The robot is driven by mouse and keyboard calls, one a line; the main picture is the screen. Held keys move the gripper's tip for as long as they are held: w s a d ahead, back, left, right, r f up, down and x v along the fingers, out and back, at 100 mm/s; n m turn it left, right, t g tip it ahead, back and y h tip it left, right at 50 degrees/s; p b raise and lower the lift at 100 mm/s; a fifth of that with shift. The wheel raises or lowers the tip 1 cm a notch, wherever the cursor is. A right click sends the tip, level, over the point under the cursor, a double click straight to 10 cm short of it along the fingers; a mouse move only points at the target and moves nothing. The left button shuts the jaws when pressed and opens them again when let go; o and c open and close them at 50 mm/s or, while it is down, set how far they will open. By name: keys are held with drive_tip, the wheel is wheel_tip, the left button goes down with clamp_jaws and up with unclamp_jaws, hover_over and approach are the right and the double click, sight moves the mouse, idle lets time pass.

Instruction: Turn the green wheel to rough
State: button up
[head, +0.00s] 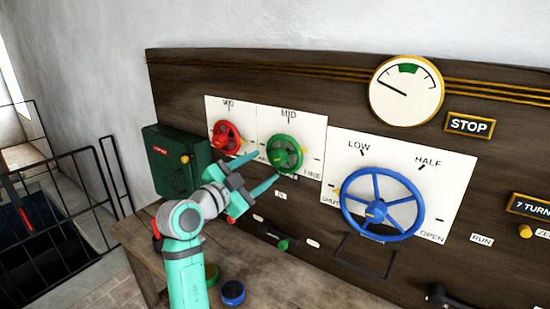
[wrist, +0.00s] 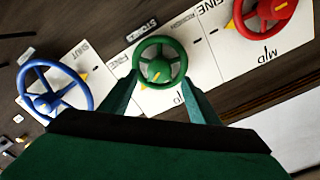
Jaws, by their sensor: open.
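The green wheel (head: 284,153) is mounted on a white plate on the dark wooden panel. The plate reads MID above it and FINE at its lower right; the label on its left is hidden or unreadable behind my gripper. My gripper (head: 267,167) is open and empty, its two fingers pointing at the wheel from the lower left. In the wrist view the green wheel (wrist: 160,63) appears between the two fingertips (wrist: 161,80), upside down relative to the head view. I cannot tell whether the fingers touch the rim.
A red wheel (head: 226,137) is close on the left and a larger blue wheel (head: 382,201) on the right. A dark green box (head: 173,160) hangs at the panel's left end. Below are a wooden bench (head: 135,236) and a blue round item (head: 232,292).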

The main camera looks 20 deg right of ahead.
sight(274, 161)
drive_tip(key=x, duration=0.7)
drive_tip(key=shift+w+d, duration=0.15)
drive_tip(key=shift+d, duration=0.2)
drive_tip(key=c, duration=1.1)
